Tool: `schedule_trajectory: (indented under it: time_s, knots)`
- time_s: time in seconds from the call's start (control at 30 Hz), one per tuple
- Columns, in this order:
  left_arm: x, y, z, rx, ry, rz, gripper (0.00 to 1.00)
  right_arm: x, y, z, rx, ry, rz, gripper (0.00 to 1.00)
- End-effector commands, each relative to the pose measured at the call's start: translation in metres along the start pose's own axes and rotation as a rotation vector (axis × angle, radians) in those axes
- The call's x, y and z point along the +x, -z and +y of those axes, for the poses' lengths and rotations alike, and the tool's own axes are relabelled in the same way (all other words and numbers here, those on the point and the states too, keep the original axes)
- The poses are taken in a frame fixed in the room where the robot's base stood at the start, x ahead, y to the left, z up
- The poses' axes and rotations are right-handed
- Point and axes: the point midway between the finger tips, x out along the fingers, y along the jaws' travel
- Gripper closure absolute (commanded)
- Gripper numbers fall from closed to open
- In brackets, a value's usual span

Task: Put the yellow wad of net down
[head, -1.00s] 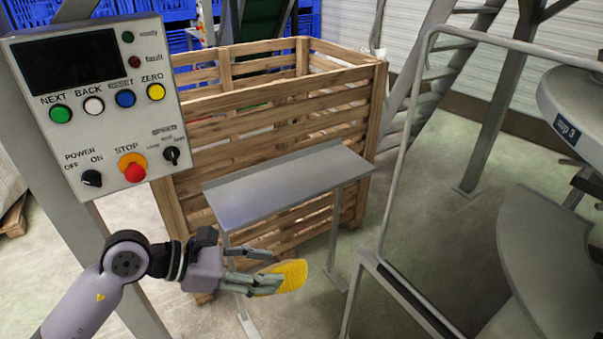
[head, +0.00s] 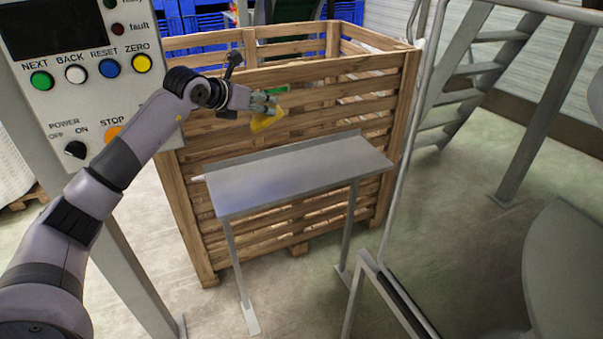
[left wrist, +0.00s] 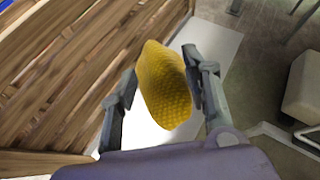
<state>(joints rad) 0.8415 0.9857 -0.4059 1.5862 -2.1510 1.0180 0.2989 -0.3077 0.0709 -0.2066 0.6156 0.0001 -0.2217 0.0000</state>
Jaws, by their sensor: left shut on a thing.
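The yellow wad of net (head: 268,119) is in my left gripper (head: 266,104), in front of the wooden crate's slats and above the grey metal shelf. In the left wrist view the wad (left wrist: 163,84) sits between the two fingers, with a honeycomb texture on its surface. My left gripper (left wrist: 163,92) is shut on it. The grey shelf (head: 300,172) stands on legs in front of the crate, and its top looks empty. My right gripper does not show.
The slatted wooden crate (head: 330,80) stands behind the shelf. A control panel (head: 75,65) with coloured buttons is at the left, close to my arm. A metal frame (head: 398,170) and a grey machine part (head: 570,265) stand at the right. Metal stairs (head: 470,70) are behind.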

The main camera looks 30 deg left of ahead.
Motion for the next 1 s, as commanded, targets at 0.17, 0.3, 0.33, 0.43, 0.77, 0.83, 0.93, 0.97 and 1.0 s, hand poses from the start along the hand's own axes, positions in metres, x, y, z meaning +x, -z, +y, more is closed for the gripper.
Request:
schedule_trajectory:
  time_s: [0.17,0.3,0.33,0.43,0.77,0.83,0.93,0.97,1.0]
  knots:
    - [-0.002,-0.014,0.020,-0.038,-0.054,-0.006,0.90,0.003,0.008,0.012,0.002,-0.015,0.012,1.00]
    - [0.010,0.007,0.025,-0.043,-0.060,0.001,0.90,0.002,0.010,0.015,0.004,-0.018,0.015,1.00]
    - [0.013,0.014,0.026,-0.042,-0.060,0.001,0.90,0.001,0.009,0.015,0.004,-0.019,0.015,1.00]
    - [0.026,0.037,0.029,-0.041,-0.059,0.001,0.90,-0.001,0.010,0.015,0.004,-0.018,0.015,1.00]
    - [0.066,0.105,0.038,-0.042,-0.057,-0.002,0.90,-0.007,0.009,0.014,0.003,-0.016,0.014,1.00]
    - [0.070,0.112,0.039,-0.042,-0.057,-0.004,0.90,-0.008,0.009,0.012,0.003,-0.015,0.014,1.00]
    - [0.074,0.117,0.039,-0.041,-0.056,-0.007,0.90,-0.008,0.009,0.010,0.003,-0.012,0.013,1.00]
    - [0.075,0.119,0.040,-0.041,-0.056,-0.006,0.90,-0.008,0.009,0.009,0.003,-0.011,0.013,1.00]
    - [0.077,0.124,0.040,-0.041,-0.057,-0.004,0.90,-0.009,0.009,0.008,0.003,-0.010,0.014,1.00]
